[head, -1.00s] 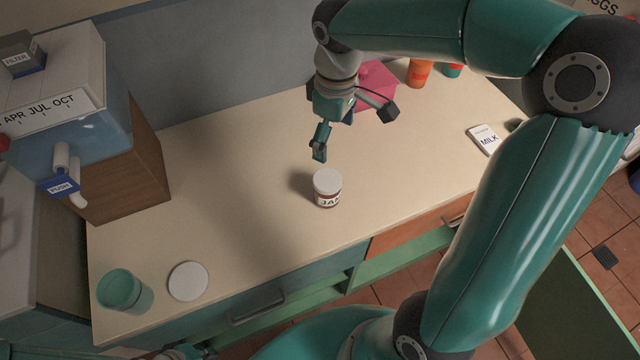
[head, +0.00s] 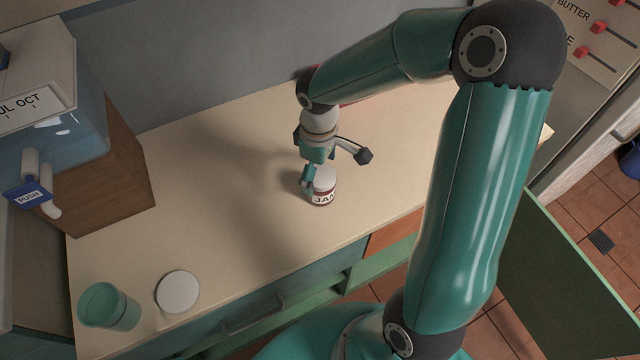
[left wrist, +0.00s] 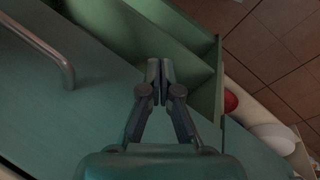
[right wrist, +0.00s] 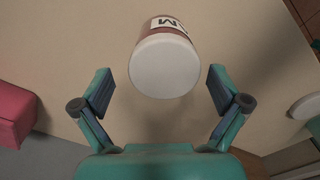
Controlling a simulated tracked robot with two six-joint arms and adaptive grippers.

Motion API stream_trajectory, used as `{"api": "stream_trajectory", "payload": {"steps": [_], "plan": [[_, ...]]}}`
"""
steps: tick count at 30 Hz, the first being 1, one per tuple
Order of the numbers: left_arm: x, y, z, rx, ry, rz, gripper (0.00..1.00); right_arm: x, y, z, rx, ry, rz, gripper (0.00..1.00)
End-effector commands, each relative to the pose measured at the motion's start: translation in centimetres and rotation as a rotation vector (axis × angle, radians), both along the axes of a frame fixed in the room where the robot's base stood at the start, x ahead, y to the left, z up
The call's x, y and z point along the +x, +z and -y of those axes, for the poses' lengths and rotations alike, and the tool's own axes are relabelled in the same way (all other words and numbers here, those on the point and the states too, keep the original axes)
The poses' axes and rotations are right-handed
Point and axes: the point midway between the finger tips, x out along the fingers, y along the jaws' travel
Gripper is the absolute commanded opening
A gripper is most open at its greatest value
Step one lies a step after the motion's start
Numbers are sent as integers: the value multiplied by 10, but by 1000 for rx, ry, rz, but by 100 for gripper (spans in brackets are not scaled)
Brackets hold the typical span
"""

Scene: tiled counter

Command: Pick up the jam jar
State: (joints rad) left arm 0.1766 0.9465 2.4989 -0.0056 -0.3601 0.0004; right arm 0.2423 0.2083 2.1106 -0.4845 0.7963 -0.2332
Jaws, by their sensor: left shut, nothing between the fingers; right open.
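My left gripper (left wrist: 159,68) is shut and empty, beside an open green drawer (left wrist: 190,75).
A teal cup (head: 108,306) and a white round disc (head: 178,292) are at the counter's front left. A dispenser on a wooden block (head: 115,185) stands at the left. A pink object (right wrist: 15,113) lies near the right gripper. The counter around the jar is clear.

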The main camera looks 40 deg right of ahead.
Motion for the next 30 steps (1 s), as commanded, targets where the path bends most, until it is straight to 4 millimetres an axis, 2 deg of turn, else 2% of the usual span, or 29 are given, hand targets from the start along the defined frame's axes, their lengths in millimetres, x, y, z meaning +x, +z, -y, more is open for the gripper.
{"api": "stream_trajectory", "payload": {"steps": [5, 15, 23, 26, 30], "plan": [[0, 1, 0, 0, 0, 0, 0, -2, -10, -1, 0, 0, -3, 98], [0, 4, 0, 0, 0, 0, 0, -7, -53, -2, 1, 0, -3, 98], [0, 4, 0, 0, 0, 0, 0, -7, -56, -2, 0, -2, 0, 98], [0, 4, 0, 0, 0, 0, 0, -7, -56, -2, 0, -2, 0, 85], [0, 4, 0, 0, 0, 0, 0, -7, -56, -2, 0, -1, 0, 61]]}}
